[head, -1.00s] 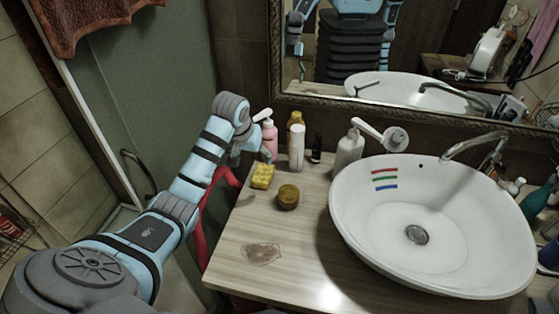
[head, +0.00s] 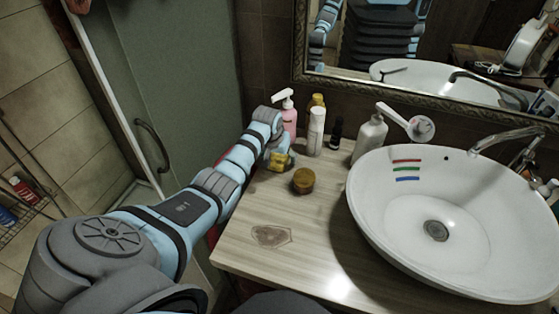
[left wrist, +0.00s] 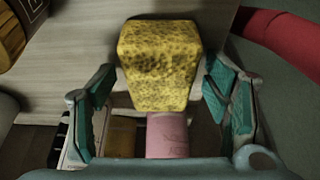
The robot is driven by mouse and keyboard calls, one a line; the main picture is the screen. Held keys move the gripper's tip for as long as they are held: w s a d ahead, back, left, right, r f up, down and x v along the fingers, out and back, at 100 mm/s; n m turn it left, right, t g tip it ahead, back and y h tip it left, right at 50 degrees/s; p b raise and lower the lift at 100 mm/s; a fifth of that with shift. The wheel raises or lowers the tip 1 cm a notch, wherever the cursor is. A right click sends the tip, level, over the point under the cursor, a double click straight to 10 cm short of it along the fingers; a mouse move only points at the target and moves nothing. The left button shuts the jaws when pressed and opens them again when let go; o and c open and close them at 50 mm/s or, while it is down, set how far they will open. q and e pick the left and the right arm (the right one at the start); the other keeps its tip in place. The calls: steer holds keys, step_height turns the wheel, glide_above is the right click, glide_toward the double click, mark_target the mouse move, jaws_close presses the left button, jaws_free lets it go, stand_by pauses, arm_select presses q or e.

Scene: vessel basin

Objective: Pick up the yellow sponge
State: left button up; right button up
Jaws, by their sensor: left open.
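The yellow sponge (head: 282,161) lies near the left edge of the wooden counter, partly hidden by my left arm in the head view. In the left wrist view the sponge (left wrist: 160,65) stands out large, ahead of and between the fingers. My left gripper (left wrist: 160,100) is open, with one green-padded finger on each side of the sponge. A gap shows between each finger and the sponge. In the head view the left gripper (head: 275,155) is at the sponge, its fingers hard to make out. My right gripper is not in view.
A round brown container (head: 303,181) stands close to the right of the sponge. A pink pump bottle (head: 288,118), a white bottle (head: 316,132) and a yellow bottle stand behind it. The white basin (head: 450,225) fills the counter's right side. The front left of the counter is clear.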

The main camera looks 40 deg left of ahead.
mark_target(279, 156)
arm_select(q)
steer(key=shift+r, duration=0.15)
steer(key=shift+s, duration=0.1)
steer(key=shift+c, duration=1.3)
steer(key=c, duration=0.6)
step_height(279, 156, up, 10)
steer(key=shift+r+p, duration=0.1)
steer(key=shift+p, duration=0.7)
steer(key=shift+o, duration=0.6)
